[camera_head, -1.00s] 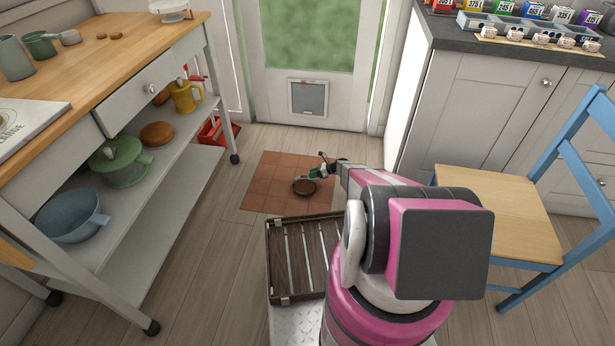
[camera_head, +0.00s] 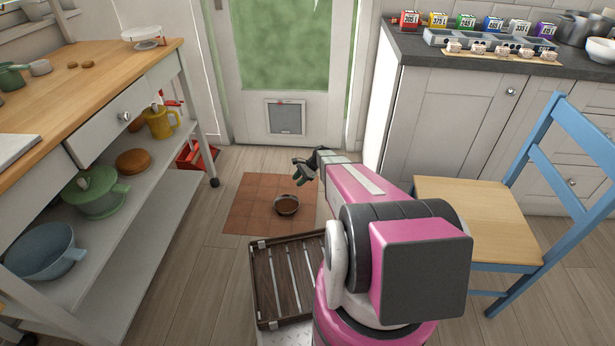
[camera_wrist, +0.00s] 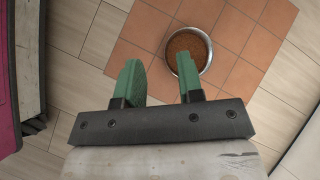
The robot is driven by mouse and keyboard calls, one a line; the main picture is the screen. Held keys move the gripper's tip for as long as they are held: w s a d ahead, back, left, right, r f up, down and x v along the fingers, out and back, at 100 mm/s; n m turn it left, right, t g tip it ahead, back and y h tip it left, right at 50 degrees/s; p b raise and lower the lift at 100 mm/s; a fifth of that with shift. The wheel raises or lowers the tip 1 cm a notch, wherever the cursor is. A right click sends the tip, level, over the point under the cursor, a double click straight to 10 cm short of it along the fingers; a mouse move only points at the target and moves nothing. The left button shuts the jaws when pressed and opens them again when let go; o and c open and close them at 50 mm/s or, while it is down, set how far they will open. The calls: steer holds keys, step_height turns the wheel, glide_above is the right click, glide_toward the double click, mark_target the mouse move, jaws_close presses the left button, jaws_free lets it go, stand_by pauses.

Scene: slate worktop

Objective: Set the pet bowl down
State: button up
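The pet bowl (camera_head: 287,205) is a round metal bowl with brown contents. It sits upright on the terracotta tile patch (camera_head: 246,210) in front of the door. In the wrist view the bowl (camera_wrist: 187,52) lies on the tiles beyond my fingertips. My gripper (camera_head: 303,172) is above the far side of the tile patch, up and to the right of the bowl in the head view. In the wrist view its two green fingers (camera_wrist: 158,72) are apart with nothing between them. The right finger overlaps the bowl's edge in the picture; the bowl appears lower, apart from it.
A slatted dark wooden crate (camera_head: 262,290) is in front of my base. A shelved trolley (camera_head: 150,215) stands left, a blue chair (camera_head: 480,208) right. The door with a pet flap (camera_head: 286,118) is behind the tiles.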

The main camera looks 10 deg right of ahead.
steer(key=s+a+r+n+t+h, duration=0.1)
steer(key=s+r+n+h, duration=0.7)
steer(key=s+r, duration=1.8)
steer(key=r+n, duration=0.1)
steer(key=n, duration=0.5)
steer(key=shift+s+a, duration=0.15)
steer(key=shift+a, duration=0.1)
